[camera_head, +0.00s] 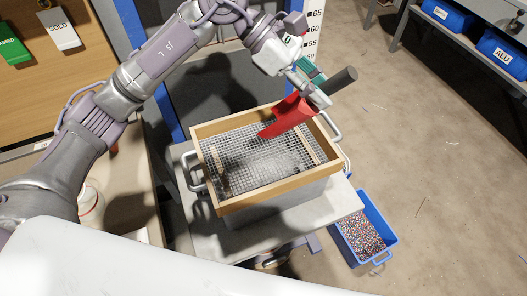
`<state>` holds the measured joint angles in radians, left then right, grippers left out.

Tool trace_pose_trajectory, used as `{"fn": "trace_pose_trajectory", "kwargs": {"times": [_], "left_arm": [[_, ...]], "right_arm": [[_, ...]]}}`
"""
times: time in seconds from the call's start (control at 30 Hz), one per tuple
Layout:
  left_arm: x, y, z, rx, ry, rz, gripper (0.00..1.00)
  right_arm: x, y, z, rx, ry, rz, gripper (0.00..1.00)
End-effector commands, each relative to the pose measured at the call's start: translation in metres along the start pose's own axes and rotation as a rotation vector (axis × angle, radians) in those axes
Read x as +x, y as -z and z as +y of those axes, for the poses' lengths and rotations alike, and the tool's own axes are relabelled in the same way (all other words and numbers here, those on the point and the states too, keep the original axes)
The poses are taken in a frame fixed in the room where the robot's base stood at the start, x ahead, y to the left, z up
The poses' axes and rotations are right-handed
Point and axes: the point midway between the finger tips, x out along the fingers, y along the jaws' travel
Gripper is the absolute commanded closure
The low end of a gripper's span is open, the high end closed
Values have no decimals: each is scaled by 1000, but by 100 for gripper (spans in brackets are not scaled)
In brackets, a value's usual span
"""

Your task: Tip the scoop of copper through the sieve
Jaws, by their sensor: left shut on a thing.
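My left gripper (318,92) is shut on a red scoop (287,117) with a dark handle (341,81). It holds the scoop over the back right part of the sieve (221,211). The scoop looks tilted, its mouth end pointing down and left toward the mesh; I cannot tell whether it touches. The sieve has a wooden frame and a metal mesh, with pale, greyish patches on the mesh. I cannot make out copper in the scoop or on the mesh. My right gripper is not in view.
The sieve stands over a grey tub with metal handles on a light table (340,203). A blue crate (394,243) of mixed coloured granules stands lower right. Blue labelled bins (446,15) sit on a bench at the upper right. The floor between is mostly clear.

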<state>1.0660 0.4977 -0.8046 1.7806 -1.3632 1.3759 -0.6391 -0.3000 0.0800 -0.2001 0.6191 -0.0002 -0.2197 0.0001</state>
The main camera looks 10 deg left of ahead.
Motion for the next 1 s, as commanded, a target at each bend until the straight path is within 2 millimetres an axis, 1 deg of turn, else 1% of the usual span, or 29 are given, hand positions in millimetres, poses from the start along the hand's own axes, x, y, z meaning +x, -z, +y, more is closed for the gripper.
{"fn": "trace_pose_trajectory", "kwargs": {"times": [0.13, 0.23, 0.37, 0.6, 0.7, 1.0], "left_arm": [[0, 0, 0, 1, 0, 0, 100], [4, -4, 0, 4, 0, 30, 100], [15, -6, 0, 5, 0, 114, 100], [40, -9, 0, 4, 1, 265, 100], [44, -8, 0, 2, 0, 302, 100], [47, -7, 0, 0, -1, 313, 100]], "right_arm": [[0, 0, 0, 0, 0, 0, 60], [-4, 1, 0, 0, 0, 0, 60], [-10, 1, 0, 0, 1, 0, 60], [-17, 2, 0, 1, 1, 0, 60], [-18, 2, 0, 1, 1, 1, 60], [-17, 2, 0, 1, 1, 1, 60]]}}
